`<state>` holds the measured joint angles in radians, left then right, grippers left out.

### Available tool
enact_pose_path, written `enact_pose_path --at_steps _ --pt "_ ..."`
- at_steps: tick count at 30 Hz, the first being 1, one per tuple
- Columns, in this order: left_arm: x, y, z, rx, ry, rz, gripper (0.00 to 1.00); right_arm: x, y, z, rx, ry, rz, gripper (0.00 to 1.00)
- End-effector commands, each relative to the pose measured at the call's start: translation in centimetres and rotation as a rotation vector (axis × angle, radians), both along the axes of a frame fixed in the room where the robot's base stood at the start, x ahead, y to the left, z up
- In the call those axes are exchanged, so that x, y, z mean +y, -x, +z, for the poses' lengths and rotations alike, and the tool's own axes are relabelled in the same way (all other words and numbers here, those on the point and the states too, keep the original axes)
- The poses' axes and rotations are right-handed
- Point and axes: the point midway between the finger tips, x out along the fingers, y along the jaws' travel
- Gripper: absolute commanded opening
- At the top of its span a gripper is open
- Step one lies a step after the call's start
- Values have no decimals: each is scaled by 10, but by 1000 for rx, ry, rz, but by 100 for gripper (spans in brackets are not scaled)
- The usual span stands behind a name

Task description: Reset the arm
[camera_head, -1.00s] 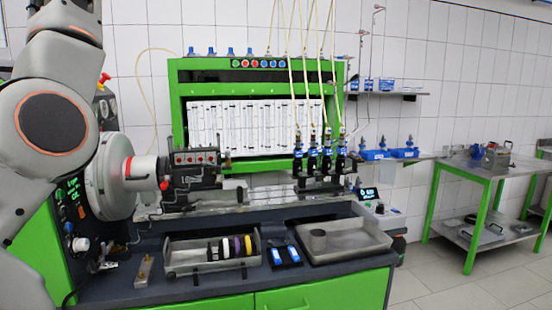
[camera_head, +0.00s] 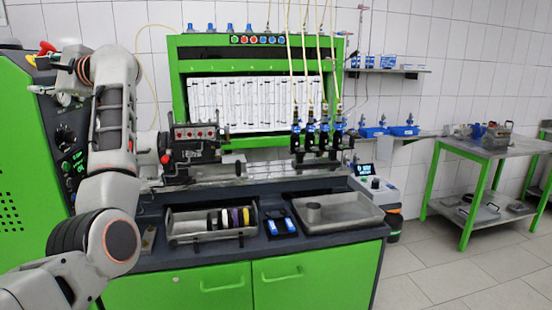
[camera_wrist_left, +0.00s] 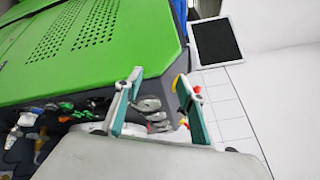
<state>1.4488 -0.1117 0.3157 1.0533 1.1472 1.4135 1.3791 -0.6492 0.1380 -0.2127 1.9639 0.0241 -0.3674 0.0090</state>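My left arm rises from the lower left in the head view and bends at the top. Its gripper (camera_head: 62,78) is small there, in front of the green cabinet (camera_head: 25,160). In the left wrist view the gripper (camera_wrist_left: 160,100) shows two teal-edged fingers set wide apart, with nothing held between them. Beyond the fingers is the green cabinet top (camera_wrist_left: 90,50) with its vent holes. My right arm and gripper are not in view.
A green-legged side table (camera_head: 500,148) stands at right. A dark screen (camera_wrist_left: 215,42) shows in the wrist view. The floor at right is clear.

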Motion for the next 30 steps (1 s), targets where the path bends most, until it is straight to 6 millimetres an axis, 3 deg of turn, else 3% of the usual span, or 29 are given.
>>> enact_pose_path --at_steps 1,8,17,20,25,30 --pt "4 0 -19 98 -94 28 39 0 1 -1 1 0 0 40" --pt "-9 -1 -78 568 -549 145 39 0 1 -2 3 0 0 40" --pt "-82 -14 -183 1181 -1161 280 39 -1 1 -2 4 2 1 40" --pt "-115 -15 -231 1370 -1376 325 39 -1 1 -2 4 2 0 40" --pt "-174 -6 -327 1658 -1763 406 39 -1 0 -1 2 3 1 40" --pt "-232 25 -435 1879 -2184 503 39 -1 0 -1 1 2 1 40"
